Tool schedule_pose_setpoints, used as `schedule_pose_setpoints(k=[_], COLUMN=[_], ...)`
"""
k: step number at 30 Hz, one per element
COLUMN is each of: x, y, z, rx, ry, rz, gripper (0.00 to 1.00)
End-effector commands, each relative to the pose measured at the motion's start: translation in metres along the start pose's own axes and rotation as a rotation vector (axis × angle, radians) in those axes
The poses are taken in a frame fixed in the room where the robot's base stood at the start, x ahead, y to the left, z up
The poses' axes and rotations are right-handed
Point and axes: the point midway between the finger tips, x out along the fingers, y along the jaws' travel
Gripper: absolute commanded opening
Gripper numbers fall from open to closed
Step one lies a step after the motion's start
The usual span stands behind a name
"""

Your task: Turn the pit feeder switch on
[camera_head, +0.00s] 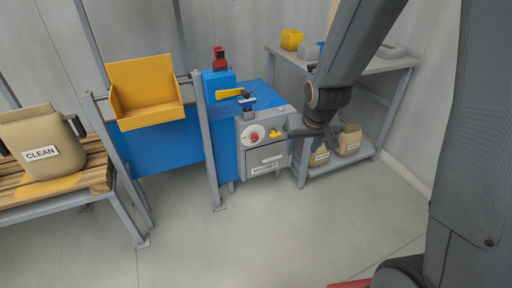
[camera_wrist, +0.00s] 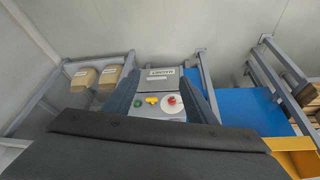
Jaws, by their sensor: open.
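A grey control box (camera_head: 250,131) with a sloped top stands against the blue machine. It carries a red knob on a white round plate (camera_head: 254,138) and a yellow switch handle (camera_head: 275,133). In the wrist view, the panel shows a green button (camera_wrist: 138,102), the yellow handle (camera_wrist: 152,100) and the red knob (camera_wrist: 171,100) in a row. No label names the pit feeder switch legibly. My gripper (camera_head: 300,131) is at the box's right side in the head view. In the wrist view, its open, empty fingers (camera_wrist: 164,75) frame the panel; contact cannot be told.
A drawer labelled MAGNET (camera_head: 265,169) is below the panel. The blue machine (camera_head: 180,145) has a yellow hopper (camera_head: 145,92) and a yellow lever (camera_head: 230,93). A grey shelf (camera_head: 370,66) with sacks stands right. A CLEAN sack (camera_head: 41,145) sits on a pallet left.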

Motion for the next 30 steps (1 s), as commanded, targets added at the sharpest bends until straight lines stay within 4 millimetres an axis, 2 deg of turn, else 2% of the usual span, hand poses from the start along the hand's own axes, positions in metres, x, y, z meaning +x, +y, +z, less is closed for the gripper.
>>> schedule_pose_setpoints(k=[1,6,9,15,18,21,24,30], x=[0.04,0.128,0.176,0.262,0.3,0.33,0.351,0.365], y=[-0.001,-0.01,-0.017,-0.038,-0.049,-0.059,-0.066,-0.073], z=[-0.018,-0.085,-0.117,-0.163,-0.175,-0.18,-0.18,-0.178], rx=[-0.004,-0.019,-0.028,-0.037,-0.036,-0.034,-0.028,-0.022], ry=[0.057,0.285,0.418,0.681,0.807,0.924,1.016,1.116], rz=[-0.004,-0.039,-0.068,-0.151,-0.203,-0.256,-0.302,-0.353], gripper=[0.51,0.51,0.51,0.51,0.51,0.51,0.51,0.51])
